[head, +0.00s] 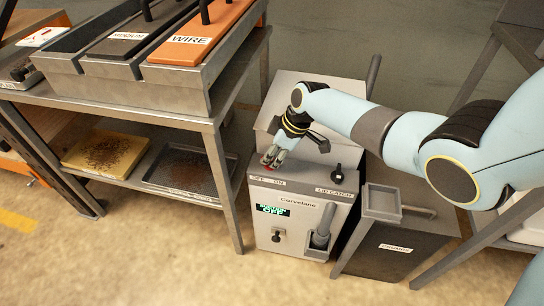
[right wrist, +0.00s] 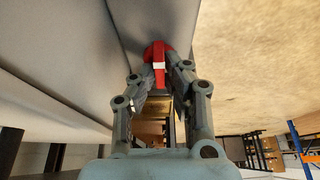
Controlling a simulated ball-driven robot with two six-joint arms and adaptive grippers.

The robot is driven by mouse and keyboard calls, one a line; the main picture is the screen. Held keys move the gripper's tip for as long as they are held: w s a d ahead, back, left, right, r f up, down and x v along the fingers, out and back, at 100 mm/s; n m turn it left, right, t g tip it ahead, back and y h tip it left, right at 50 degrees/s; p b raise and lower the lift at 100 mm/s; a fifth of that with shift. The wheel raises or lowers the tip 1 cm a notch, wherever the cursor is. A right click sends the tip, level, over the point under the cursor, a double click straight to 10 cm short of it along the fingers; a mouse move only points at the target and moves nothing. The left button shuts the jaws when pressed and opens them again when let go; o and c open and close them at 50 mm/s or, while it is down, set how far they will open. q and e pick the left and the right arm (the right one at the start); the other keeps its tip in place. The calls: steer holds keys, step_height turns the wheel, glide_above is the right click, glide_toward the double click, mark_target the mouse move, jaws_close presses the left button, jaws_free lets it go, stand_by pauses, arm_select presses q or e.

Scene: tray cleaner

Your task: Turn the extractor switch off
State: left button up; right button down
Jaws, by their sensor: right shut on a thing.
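The extractor (head: 300,208) is a grey cabinet marked "Corvelane" standing on the floor. Its red switch (head: 265,160) sits at the left of the top panel, beside the "OFF" and "ON" labels, mostly hidden by my right gripper (head: 272,158). In the right wrist view the switch (right wrist: 158,52) is a red knob with a white mark, between the fingertips. My right gripper is shut on it. A small lit display (head: 272,210) on the front shows green text ending in "OFF"; its upper line is too small to read surely. My left gripper is out of view.
A black knob (head: 339,170) stands near the "LID CATCH" label. A grey bin (head: 385,250) stands right of the extractor. Left is a metal bench (head: 165,118) with labelled brush holders above and two dirty trays (head: 102,153) below. Floor in front is clear.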

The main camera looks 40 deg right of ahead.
stand_by(0.4)
steer(key=c, duration=1.4)
jaws_free()
steer(key=v, duration=1.2)
